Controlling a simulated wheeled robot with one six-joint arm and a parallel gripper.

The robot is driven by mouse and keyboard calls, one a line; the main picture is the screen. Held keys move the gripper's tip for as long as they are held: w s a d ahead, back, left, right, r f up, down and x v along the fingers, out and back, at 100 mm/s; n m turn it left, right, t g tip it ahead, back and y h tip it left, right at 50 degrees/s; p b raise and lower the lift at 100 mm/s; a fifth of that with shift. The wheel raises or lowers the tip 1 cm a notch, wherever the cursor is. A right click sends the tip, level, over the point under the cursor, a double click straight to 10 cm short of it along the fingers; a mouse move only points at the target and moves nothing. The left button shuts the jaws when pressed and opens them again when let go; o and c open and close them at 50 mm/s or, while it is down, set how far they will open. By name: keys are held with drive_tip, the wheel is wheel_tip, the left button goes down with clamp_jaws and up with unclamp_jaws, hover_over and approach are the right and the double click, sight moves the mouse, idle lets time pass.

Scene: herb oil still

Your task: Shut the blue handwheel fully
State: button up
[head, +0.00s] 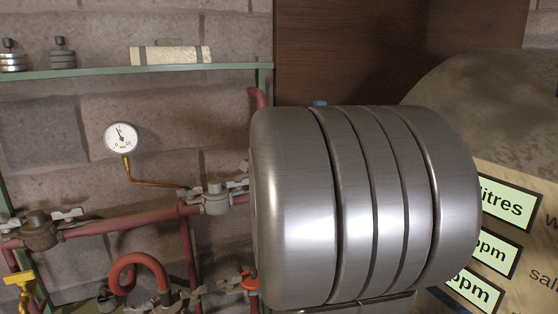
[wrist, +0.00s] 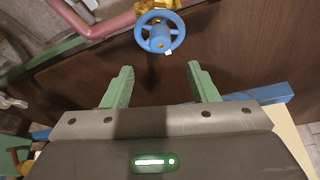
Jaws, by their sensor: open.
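The blue handwheel (wrist: 174,39) shows at the top middle of the wrist view, with a round rim, spokes and a hub. A yellow brass-coloured fitting is behind it, beside a red pipe. A small white mark shows at the hub's lower edge. My gripper (wrist: 158,74) has two green fingers, spread wide with nothing between them. The handwheel lies ahead of the fingertips, roughly in line with the gap and apart from them. In the head view I cannot make out the wheel or my gripper; a large banded metal form blocks the middle.
A green frame bar (wrist: 75,43) and a red pipe (wrist: 110,25) run left of the wheel. A blue bar (wrist: 262,94) is right of my fingers. The head view shows a gauge (head: 121,138), red pipework (head: 130,221), a yellow tap (head: 22,280) and a green shelf (head: 110,71).

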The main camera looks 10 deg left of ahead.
drive_tip(key=shift+p+v, duration=0.3)
drive_tip(key=shift+v, duration=1.85)
